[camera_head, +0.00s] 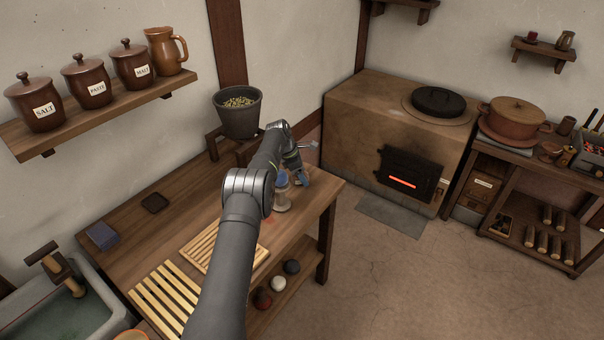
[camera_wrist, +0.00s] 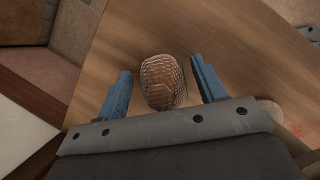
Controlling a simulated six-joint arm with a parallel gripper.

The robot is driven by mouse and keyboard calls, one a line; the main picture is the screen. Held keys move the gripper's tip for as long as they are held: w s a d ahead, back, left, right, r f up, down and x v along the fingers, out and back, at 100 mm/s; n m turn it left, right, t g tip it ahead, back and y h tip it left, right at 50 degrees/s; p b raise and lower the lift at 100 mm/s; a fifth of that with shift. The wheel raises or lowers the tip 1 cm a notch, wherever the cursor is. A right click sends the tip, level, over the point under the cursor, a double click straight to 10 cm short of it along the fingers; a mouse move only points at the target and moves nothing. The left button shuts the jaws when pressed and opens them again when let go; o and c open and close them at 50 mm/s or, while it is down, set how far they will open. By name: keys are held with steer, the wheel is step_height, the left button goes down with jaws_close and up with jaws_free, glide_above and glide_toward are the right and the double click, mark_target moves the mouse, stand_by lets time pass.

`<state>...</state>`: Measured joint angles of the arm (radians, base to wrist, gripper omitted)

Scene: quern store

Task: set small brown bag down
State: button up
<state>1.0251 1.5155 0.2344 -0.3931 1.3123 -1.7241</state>
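The small brown bag (camera_wrist: 162,82) is a rounded lump with a woven, ridged surface. In the wrist view it sits between the two blue fingers of my gripper (camera_wrist: 163,90), over the wooden table top (camera_wrist: 225,35). A narrow gap shows between the bag and each finger, so my gripper looks open around it. Whether the bag's underside touches the table is hard to tell. In the head view my gripper (camera_head: 303,178) is low over the right end of the table (camera_head: 165,220); the bag cannot be made out there, behind my arm and gripper.
A pale upright vessel (camera_head: 283,198) stands close left of my gripper. A dark bucket of grain (camera_head: 238,112) stands behind my arm. Slatted racks (camera_head: 212,245) lie on the table's front part. The table's right edge is near, with open floor beyond. A stove (camera_head: 390,130) stands farther right.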

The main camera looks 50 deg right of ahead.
mark_target(306, 171)
steer(key=shift+r, duration=0.1)
steer(key=v, duration=1.2)
steer(key=x, duration=1.2)
step_height(306, 171, up, 2)
steer(key=shift+r, duration=0.8)
